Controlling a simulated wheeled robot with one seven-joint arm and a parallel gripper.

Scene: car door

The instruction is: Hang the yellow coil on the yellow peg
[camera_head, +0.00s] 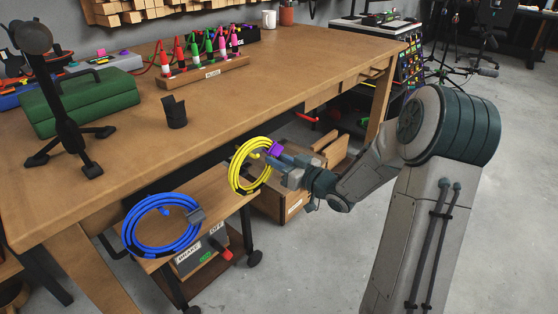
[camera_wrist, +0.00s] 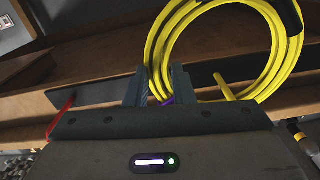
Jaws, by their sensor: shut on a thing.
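The yellow coil (camera_head: 238,174) hangs upright from my gripper (camera_head: 277,154) beside the front edge of the workbench. My gripper is shut on its rim at a purple part (camera_head: 276,147). In the wrist view the yellow coil (camera_wrist: 158,50) rises above my gripper (camera_wrist: 155,88). A yellow rod, which looks like the yellow peg (camera_wrist: 228,89), shows within the ring's outline, right of the fingers. A short yellow end (camera_head: 255,155) also shows inside the ring in the head view. I cannot tell whether the peg passes through the coil.
A blue coil (camera_head: 131,231) is at the bench front, to the left. A red peg-like rod (camera_wrist: 62,108) shows left of my fingers. The wooden workbench (camera_head: 240,105) bears a green toolbox (camera_head: 80,100) and a black stand (camera_head: 67,125). A cardboard box (camera_head: 285,203) stands below. Floor at right is open.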

